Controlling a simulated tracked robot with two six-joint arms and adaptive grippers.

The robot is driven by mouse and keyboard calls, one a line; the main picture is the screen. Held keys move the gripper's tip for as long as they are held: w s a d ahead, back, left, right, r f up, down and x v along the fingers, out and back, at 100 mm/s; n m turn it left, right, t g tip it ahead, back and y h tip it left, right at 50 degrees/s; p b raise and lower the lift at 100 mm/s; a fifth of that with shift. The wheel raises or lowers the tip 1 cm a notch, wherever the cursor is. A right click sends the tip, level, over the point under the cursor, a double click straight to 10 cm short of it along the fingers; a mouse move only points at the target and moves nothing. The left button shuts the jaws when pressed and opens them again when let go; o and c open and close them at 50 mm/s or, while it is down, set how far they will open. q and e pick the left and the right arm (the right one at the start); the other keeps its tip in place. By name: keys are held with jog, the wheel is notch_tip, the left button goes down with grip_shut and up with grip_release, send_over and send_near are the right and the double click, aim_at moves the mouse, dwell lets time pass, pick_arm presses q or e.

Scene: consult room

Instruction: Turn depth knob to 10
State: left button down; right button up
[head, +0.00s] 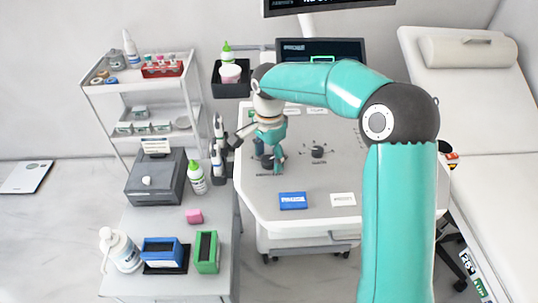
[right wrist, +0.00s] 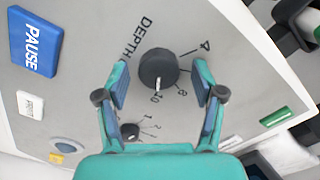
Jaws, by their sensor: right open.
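The depth knob (right wrist: 158,68) is a dark round knob on the grey console (right wrist: 75,105), with the word DEPTH printed beside it. Its white mark is at its lower edge, facing the printed 10; 8 and 4 are printed further around. My right gripper (right wrist: 160,92) is open, with one teal finger on each side of the knob and a visible gap to both. In the head view, my right gripper (head: 273,162) is over the left part of the console and partly covers the knob (head: 266,160). My left gripper is not in view.
A second dark knob (head: 318,152) stands to the right on the console. A blue PAUSE button (head: 293,201) and a white button (head: 343,199) are near the front edge.

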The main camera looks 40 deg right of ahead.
aim_at(269, 159)
notch_tip(269, 159, up, 12)
dwell(0.6)
jog(key=shift+f, duration=0.1)
